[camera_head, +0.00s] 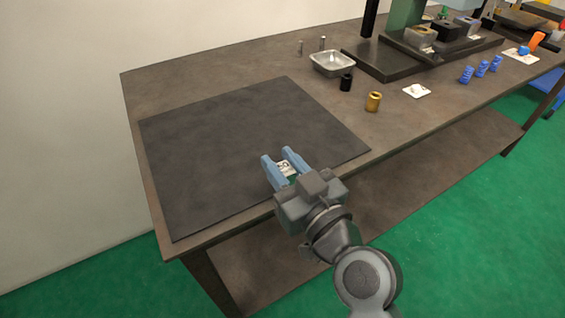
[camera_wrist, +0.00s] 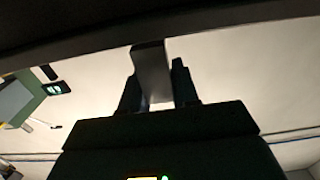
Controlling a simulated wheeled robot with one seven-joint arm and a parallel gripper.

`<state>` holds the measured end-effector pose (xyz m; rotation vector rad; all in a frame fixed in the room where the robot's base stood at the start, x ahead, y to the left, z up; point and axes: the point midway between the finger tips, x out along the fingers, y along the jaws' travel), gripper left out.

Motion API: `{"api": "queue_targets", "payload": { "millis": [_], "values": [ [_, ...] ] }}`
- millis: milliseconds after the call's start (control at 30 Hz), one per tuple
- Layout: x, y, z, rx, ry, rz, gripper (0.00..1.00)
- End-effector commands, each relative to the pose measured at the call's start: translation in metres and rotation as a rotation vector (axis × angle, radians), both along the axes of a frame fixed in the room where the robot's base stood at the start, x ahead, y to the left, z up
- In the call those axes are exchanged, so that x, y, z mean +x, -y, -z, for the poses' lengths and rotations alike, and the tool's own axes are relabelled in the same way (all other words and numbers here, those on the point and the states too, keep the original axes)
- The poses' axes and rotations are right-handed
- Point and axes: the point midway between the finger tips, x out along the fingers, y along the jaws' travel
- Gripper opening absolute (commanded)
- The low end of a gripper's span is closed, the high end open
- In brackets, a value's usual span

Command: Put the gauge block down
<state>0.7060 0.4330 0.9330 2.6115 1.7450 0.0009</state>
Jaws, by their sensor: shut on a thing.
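My gripper (camera_head: 279,158) has two blue fingers and is at the near edge of the dark mat (camera_head: 235,130). It is shut on the gauge block (camera_head: 287,169), a small pale piece with dark markings, seen between the fingers in the head view. In the wrist view the block (camera_wrist: 152,72) shows as a grey upright shape between the dark fingers. The fingers hide part of it. I cannot tell whether the block touches the mat or is above it.
The mat is otherwise bare. To its right on the brown table (camera_head: 410,120) stand a metal tray (camera_head: 332,68), a black cylinder (camera_head: 346,82), a brass cylinder (camera_head: 373,102) and a white pad (camera_head: 416,91). Blue pieces (camera_head: 481,69) and a black-based fixture (camera_head: 395,62) are farther right.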

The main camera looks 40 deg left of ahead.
Motion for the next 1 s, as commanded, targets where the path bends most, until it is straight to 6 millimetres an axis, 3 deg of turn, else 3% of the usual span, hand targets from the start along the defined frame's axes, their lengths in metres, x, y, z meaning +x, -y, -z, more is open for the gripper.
{"api": "queue_targets", "payload": {
  "millis": [200, 233, 467, 833, 1000],
  "values": [
    [0.000, 0.000, 0.003, 0.001, 0.002, 0.000, 0.00],
    [0.000, 0.000, 0.003, 0.001, 0.001, 0.000, 0.32],
    [0.000, 0.000, 0.002, 0.000, 0.000, 0.000, 0.54],
    [0.000, 0.000, -0.003, 0.000, 0.000, 0.000, 0.55],
    [-0.010, 0.026, 0.002, 0.000, 0.000, 0.003, 0.55]
  ]
}}
